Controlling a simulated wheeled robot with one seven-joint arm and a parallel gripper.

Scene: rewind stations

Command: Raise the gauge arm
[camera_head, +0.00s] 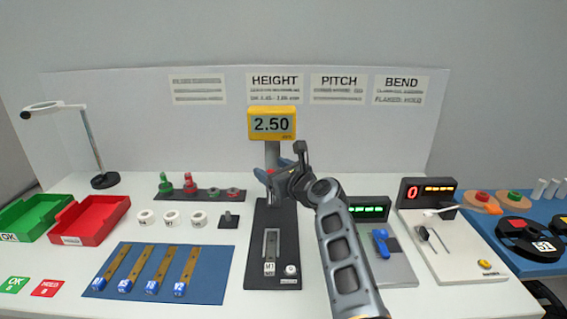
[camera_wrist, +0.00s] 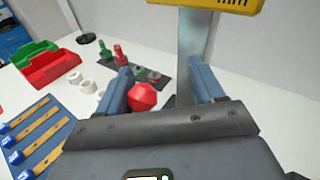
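The height gauge has a yellow display (camera_head: 271,123) reading 2.50 on a grey column (camera_head: 272,152), above a dark base (camera_head: 258,230). A strip marked M1 (camera_head: 270,267) lies on the base. My gripper (camera_head: 268,176) is in front of the column. In the wrist view the column (camera_wrist: 196,60) stands beyond the open fingers (camera_wrist: 160,82). A red knob (camera_wrist: 143,97), seemingly on the gauge arm, shows between the fingers, close to the left one. Whether they touch is unclear. The rest of the gauge arm is hidden by my gripper.
Left of the gauge are a blue mat (camera_head: 207,292) with several strips, white rings (camera_head: 171,217), and a red tray (camera_head: 92,220) beside a green tray (camera_head: 28,214). To the right are a blue-handled device (camera_head: 381,243) and a white bend station (camera_head: 455,262).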

